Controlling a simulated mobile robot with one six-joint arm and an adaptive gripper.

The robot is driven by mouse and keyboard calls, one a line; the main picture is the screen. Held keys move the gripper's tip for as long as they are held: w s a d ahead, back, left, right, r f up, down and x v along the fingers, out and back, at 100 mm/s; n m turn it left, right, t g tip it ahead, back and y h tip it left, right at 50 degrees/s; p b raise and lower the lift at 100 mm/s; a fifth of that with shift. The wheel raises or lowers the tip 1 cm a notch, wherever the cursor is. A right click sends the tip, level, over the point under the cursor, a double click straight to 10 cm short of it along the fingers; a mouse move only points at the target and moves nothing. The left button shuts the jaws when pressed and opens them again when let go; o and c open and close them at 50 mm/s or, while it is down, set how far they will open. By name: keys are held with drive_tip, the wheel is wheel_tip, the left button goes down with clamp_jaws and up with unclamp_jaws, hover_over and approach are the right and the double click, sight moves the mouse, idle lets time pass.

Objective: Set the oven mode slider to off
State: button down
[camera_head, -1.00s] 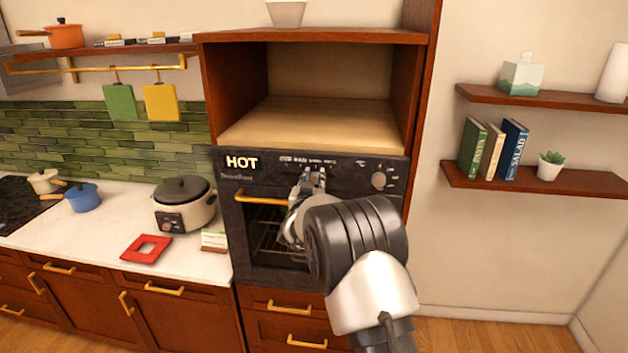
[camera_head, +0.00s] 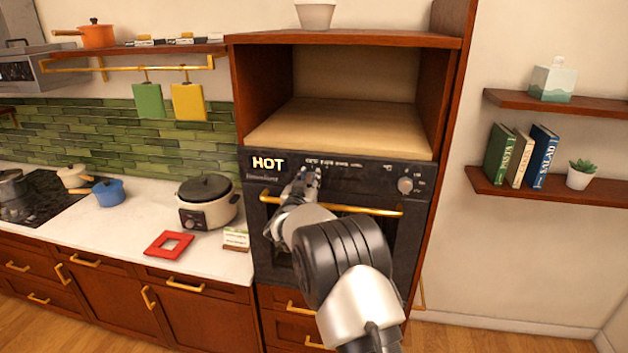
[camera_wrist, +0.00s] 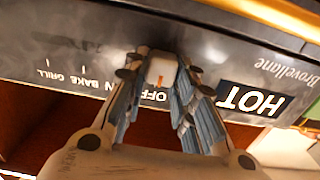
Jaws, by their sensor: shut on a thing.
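The oven (camera_head: 395,235) has a dark control panel with a row of mode labels. The white mode slider knob (camera_wrist: 162,70) with an orange mark shows in the wrist view. It sits at the OFF label (camera_wrist: 153,97), which is partly covered by my fingers. My gripper (camera_wrist: 160,72) is shut on the knob, one finger on each side. In the head view my gripper (camera_head: 306,176) is at the left part of the mode row, right of the lit HOT sign (camera_head: 268,163). BAKE and GRILL labels (camera_wrist: 75,77) lie left of the knob in the wrist view.
The brass oven handle (camera_head: 372,211) runs below the panel, close under my wrist. A round dial (camera_head: 405,185) is at the panel's right. A cooker (camera_head: 206,205), red trivet (camera_head: 169,245) and small card (camera_head: 236,238) stand on the counter at left.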

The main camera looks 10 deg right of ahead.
drive_tip(key=c, duration=1.3)
unclamp_jaws()
drive_tip(key=shift+a+r, duration=0.1)
drive_tip(key=shift+a, duration=0.2)
drive_tip(key=v, duration=1.2)
drive_tip(key=shift+d, duration=0.1)
drive_tip(key=shift+r, duration=0.1)
